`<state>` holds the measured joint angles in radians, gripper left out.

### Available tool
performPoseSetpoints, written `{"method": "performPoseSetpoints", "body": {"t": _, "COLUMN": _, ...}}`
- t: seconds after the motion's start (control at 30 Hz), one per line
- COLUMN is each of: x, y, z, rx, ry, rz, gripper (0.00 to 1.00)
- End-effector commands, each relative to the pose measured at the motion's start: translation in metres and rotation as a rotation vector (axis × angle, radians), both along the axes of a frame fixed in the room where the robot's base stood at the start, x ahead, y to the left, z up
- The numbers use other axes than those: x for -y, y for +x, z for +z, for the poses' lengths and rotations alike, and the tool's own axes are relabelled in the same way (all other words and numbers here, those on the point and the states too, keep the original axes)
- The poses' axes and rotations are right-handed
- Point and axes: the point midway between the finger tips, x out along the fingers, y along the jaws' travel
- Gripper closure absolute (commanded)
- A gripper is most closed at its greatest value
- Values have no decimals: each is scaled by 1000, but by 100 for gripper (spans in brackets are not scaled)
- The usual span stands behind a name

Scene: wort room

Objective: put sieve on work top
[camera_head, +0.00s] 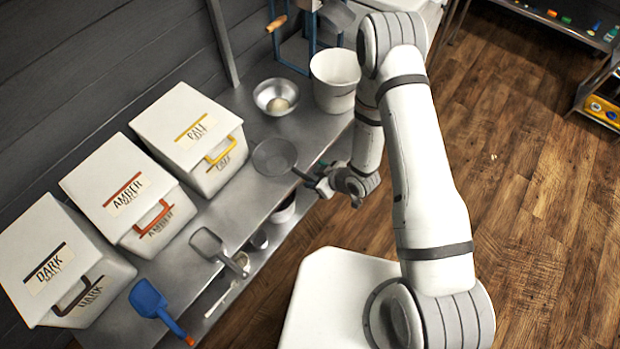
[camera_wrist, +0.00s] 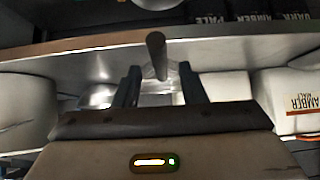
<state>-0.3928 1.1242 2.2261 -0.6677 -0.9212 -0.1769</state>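The sieve (camera_head: 274,155) is a dark round pan between the metal bowl and the PALE bin, and it appears to rest on the grey work top (camera_head: 215,205). Its handle points toward the front edge and my gripper (camera_head: 323,184). In the wrist view the dark handle (camera_wrist: 156,48) stands between the two fingers of my gripper (camera_wrist: 160,78), with a visible gap to each finger. The fingers are apart and do not appear to grip the handle. The sieve's pan is mostly hidden in the wrist view.
Bins marked PALE (camera_head: 192,135), AMBER (camera_head: 125,190) and DARK (camera_head: 55,262) line the wall. A metal bowl (camera_head: 276,97) and white bucket (camera_head: 335,78) stand behind the sieve. A grey scoop (camera_head: 215,247) and blue scoop (camera_head: 150,300) lie near the front edge.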

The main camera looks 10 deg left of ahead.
Motion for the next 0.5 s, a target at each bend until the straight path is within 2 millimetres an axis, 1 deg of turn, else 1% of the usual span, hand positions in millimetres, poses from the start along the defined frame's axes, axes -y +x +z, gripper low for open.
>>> {"method": "performPoseSetpoints", "body": {"t": 0.03, "x": 9, "y": -2, "z": 9, "rx": 1, "ry": 1, "rz": -5, "gripper": 63}}
{"method": "performPoseSetpoints", "body": {"t": 0.1, "x": 19, "y": -6, "z": 21, "rx": 1, "ry": 1, "rz": -4, "gripper": 63}}
{"method": "performPoseSetpoints", "body": {"t": 0.3, "x": 43, "y": -16, "z": 48, "rx": 1, "ry": 1, "rz": -4, "gripper": 63}}
{"method": "performPoseSetpoints", "body": {"t": 0.5, "x": 55, "y": -22, "z": 62, "rx": 1, "ry": 0, "rz": -1, "gripper": 63}}
